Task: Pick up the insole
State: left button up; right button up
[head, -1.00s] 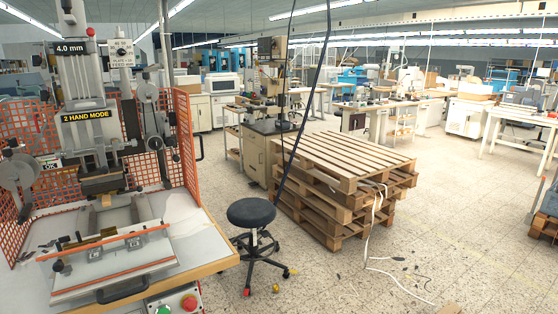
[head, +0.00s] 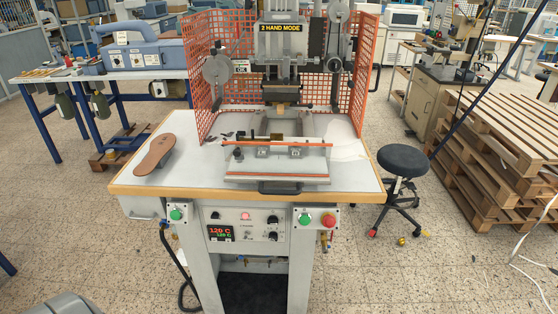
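A brown insole (head: 155,154) lies flat on the left part of the stamping machine's white tabletop (head: 190,176), left of the orange guard. The insole lies at a slant, with its far end toward the right. The stamping machine (head: 284,75) stands at the back of this table, with its sliding plate (head: 277,180) and bar handle in front of it. Neither of my grippers shows in the head view.
A black stool (head: 403,161) stands right of the table, with wooden pallets (head: 490,150) beyond it. A blue-legged bench (head: 117,75) with a blue machine (head: 145,54) stands behind left. Orange mesh guards (head: 205,100) flank the press. Floor in front is mostly clear.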

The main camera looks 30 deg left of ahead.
aim_at(162, 144)
jog(key=u, duration=1.9)
